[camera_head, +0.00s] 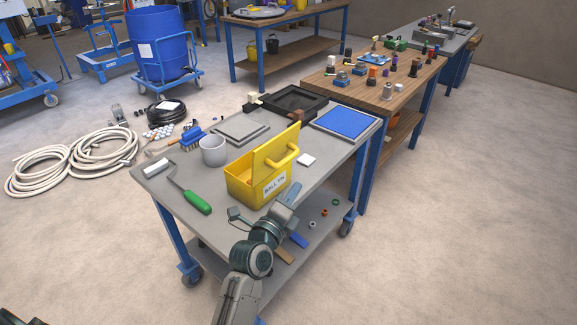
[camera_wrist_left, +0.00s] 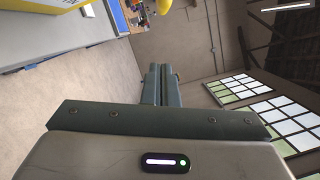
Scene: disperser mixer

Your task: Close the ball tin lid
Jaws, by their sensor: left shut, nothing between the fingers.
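The yellow ball tin (camera_head: 240,188), with a white label on its front, stands on the grey cart top. Its yellow lid (camera_head: 265,156) is open and stands up steeply, with a looped handle (camera_head: 283,157) on its right-facing side. My left gripper (camera_head: 288,191) is in front of the tin, to the right of its label, apparently apart from the lid. In the left wrist view its fingers (camera_wrist_left: 158,84) are together with nothing between them. Part of a yellow surface, probably the tin (camera_wrist_left: 35,6), shows at that view's top left. My right gripper is not in view.
A grey cup (camera_head: 213,151) stands close left of the tin, with a green-handled tool (camera_head: 195,202) in front of it. Small rings lie on the cart's lower shelf (camera_head: 315,232).

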